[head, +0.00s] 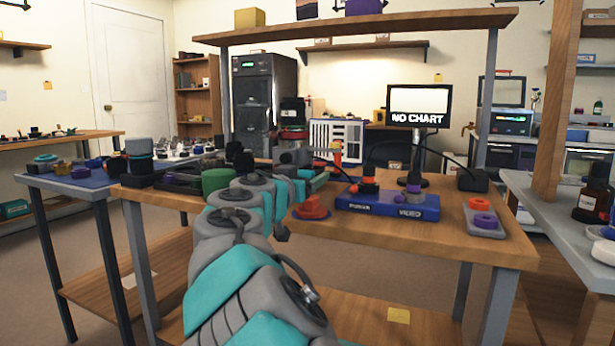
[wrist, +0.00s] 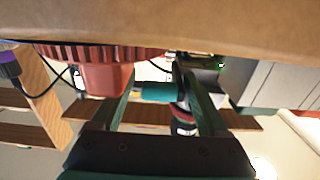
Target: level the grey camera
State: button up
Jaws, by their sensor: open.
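A small grey block, probably the grey camera (head: 291,156), shows on the wooden bench just beyond my arm in the head view. My arm partly hides it, so I cannot tell its tilt. My gripper (head: 312,182) reaches over the bench there, its tips hard to make out. In the wrist view my gripper (wrist: 156,82) has its two fingers apart with nothing held between them. A red ribbed knob (wrist: 100,65) lies near the left finger, and a teal cylinder (wrist: 160,92) shows behind the gap. The monitor (head: 418,105) reads "NO CHART".
A blue panel (head: 388,206) with plugs and cables stands right of the red knob (head: 312,207). A grey tray (head: 484,222) with purple and red rings is farther right. A white striped chart board (head: 335,140) stands behind. Dark parts and a green cylinder (head: 216,181) crowd the left.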

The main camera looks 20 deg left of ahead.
jog(key=shift+w, duration=0.15)
jog(key=shift+c, duration=0.2)
jog(key=shift+f, duration=0.1)
grip_shut()
jog(key=shift+d, duration=0.1)
dwell(0.5)
